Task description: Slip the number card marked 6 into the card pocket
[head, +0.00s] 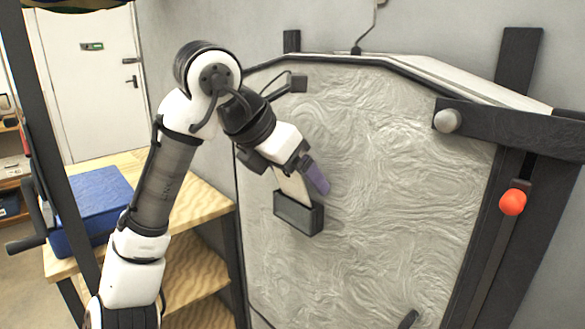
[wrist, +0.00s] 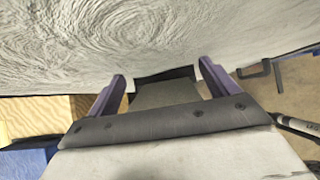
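The card pocket (head: 298,213) is a dark grey open-topped holder on the pale, swirl-textured panel. A pale card (head: 293,187) stands with its lower end at the pocket's mouth, seemingly inside it. No number shows on the side facing me. My gripper (head: 306,178) is just above the pocket, with one purple finger visible to the card's right. In the wrist view my gripper (wrist: 161,76) has its two purple fingers spread on either side of the grey-looking card (wrist: 166,95), with narrow gaps at its edges. The dark pocket (wrist: 168,74) shows beyond it. How deep the card sits is hidden.
The textured panel (head: 370,170) fills the space behind the pocket. A dark bar with a pale knob (head: 447,120) and a red knob (head: 513,202) are at the right. A blue box (head: 92,205) stands on a wooden shelf unit (head: 190,205) at the left.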

